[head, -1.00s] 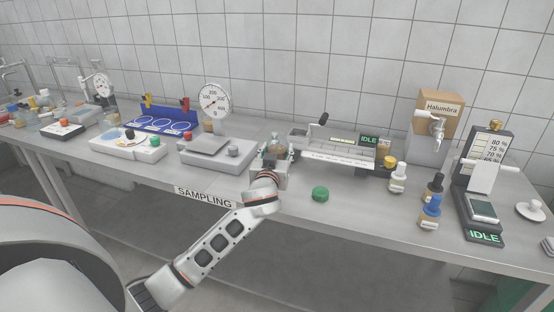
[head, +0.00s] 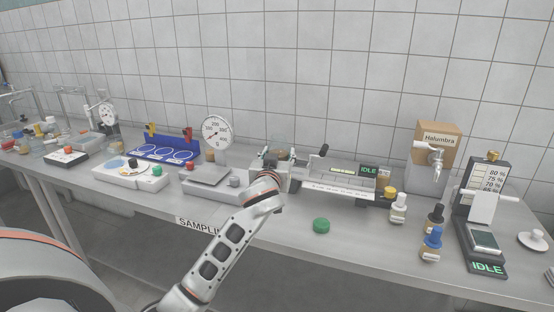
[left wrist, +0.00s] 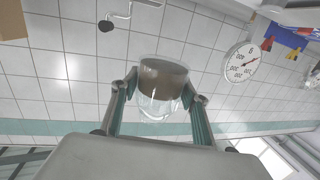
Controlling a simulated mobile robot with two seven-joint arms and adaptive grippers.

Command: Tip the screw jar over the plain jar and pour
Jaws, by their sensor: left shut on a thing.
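My left gripper (head: 272,162) is shut on a clear glass jar (left wrist: 164,88) with brown contents, apparently the screw jar. The jar also shows small in the head view (head: 283,153), partly hidden by my gripper. It is held above the bench, roughly upright, between the two fingers of the gripper (left wrist: 157,92). A green screw cap (head: 321,226) lies alone near the bench's front edge. My right gripper is not in view.
A balance (head: 206,177) and dial gauge (head: 217,132) stand left of my gripper. A clear-topped device (head: 335,178) showing IDLE is just right. Several small bottles, including a blue-capped one (head: 432,241), stand further right. The bench front around the green cap is clear.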

